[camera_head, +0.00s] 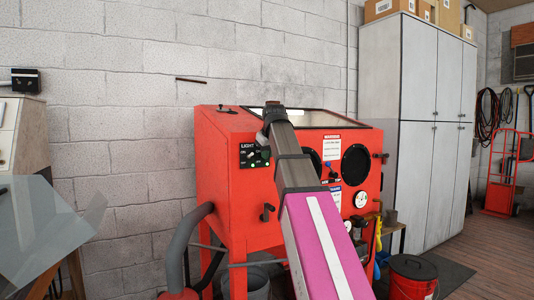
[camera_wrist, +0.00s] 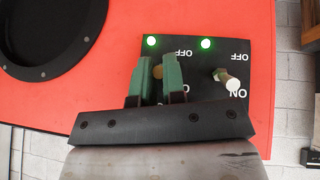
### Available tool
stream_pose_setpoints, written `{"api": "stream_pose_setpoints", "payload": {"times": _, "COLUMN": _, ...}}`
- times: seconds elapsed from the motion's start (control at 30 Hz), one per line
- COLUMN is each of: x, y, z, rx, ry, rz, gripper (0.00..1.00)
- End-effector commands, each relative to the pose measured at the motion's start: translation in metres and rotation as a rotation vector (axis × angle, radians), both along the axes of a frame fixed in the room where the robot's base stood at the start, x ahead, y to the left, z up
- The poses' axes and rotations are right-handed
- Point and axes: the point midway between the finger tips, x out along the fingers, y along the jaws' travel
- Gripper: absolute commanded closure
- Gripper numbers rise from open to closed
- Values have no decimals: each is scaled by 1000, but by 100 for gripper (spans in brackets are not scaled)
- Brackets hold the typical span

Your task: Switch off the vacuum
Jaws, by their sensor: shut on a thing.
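The black switch panel (camera_wrist: 195,50) on the red cabinet (camera_head: 230,190) appears upside down in the wrist view. It carries two toggles, each with an OFF mark and a lit green lamp above it in that view. My gripper (camera_wrist: 158,68) has its green fingers shut on the left toggle (camera_wrist: 158,72), whose tip shows between them.
A round black glove port (camera_wrist: 45,35) lies left of the panel in the wrist view. A grey hose (camera_head: 180,245) runs beside the cabinet. Grey lockers (camera_head: 410,130) and a red bucket (camera_head: 413,275) stand to the right. A clear sheet (camera_head: 40,230) is at the left.

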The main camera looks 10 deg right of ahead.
Motion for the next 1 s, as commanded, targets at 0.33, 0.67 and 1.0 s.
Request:
{"api": "stream_pose_setpoints", "payload": {"times": 0.33, "x": -8, "y": -1, "z": -14, "rx": 94, "ry": -287, "rz": -1, "gripper": 100}}
{"api": "stream_pose_setpoints", "payload": {"times": 0.67, "x": -6, "y": -1, "z": -23, "rx": 168, "ry": -516, "rz": -1, "gripper": 100}}
{"api": "stream_pose_setpoints", "payload": {"times": 1.0, "x": -4, "y": -1, "z": -26, "rx": 206, "ry": -633, "rz": 0, "gripper": 100}}
